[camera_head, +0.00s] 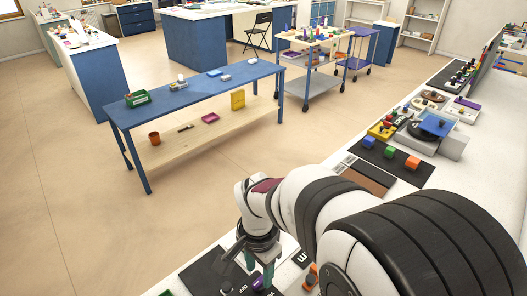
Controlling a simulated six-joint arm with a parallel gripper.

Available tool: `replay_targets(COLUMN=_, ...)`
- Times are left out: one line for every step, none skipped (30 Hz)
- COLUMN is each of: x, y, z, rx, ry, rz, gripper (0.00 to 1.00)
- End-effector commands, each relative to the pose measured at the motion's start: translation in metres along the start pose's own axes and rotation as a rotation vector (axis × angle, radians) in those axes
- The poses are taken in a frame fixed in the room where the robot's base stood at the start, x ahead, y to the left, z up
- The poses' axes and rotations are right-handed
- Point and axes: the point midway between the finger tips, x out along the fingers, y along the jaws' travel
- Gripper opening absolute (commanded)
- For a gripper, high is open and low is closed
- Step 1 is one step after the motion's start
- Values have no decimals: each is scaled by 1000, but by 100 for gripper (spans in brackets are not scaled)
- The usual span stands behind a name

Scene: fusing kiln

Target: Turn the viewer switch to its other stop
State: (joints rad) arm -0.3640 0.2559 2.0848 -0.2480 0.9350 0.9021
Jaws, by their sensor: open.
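My gripper (259,270) is at the bottom middle of the head view, pointing down with its two teal fingers apart. It is low over a dark panel (203,272) on the near end of the white bench. A small purple part (259,284), perhaps the viewer switch, shows between and below the fingers, beside white lettering that seems to read OFF. I cannot tell whether the fingers touch it. Its lower part and its turn position are hidden by the gripper and the picture edge.
An orange part (311,276) stands close right of my gripper. Blue, green and orange blocks (390,152) sit on a dark strip farther along the bench, near a blue-topped device (437,124). A blue table (195,91) stands across open floor.

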Motion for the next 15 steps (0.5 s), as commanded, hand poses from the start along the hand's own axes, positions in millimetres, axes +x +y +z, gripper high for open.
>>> replay_targets(x=10, y=1, z=1, rx=1, ry=-2, rz=3, gripper=49)
replay_targets(x=15, y=1, z=0, rx=2, ry=-2, rz=3, gripper=49)
replay_targets(x=20, y=1, z=0, rx=1, ry=-1, rz=2, gripper=49)
replay_targets(x=23, y=0, z=0, rx=0, ry=-1, rz=1, gripper=49)
replay_targets(x=26, y=0, z=0, rx=0, ry=-1, rz=2, gripper=49)
replay_targets(x=29, y=0, z=0, rx=0, ry=-1, rz=1, gripper=49)
replay_targets(x=30, y=0, z=0, rx=0, ry=-1, rz=0, gripper=49)
replay_targets(x=32, y=0, z=0, rx=1, ry=-1, rz=0, gripper=49)
replay_targets(x=32, y=0, z=0, rx=1, ry=-1, rz=0, gripper=49)
replay_targets(x=33, y=0, z=0, rx=2, ry=-1, rz=-1, gripper=49)
replay_targets(x=33, y=0, z=0, rx=2, ry=-1, rz=-1, gripper=49)
replay_targets(x=33, y=0, z=0, rx=2, ry=0, rz=-1, gripper=49)
replay_targets(x=33, y=0, z=0, rx=1, ry=0, rz=-1, gripper=49)
replay_targets(x=33, y=0, z=0, rx=1, ry=0, rz=-1, gripper=49)
replay_targets(x=33, y=0, z=0, rx=1, ry=0, rz=-1, gripper=49)
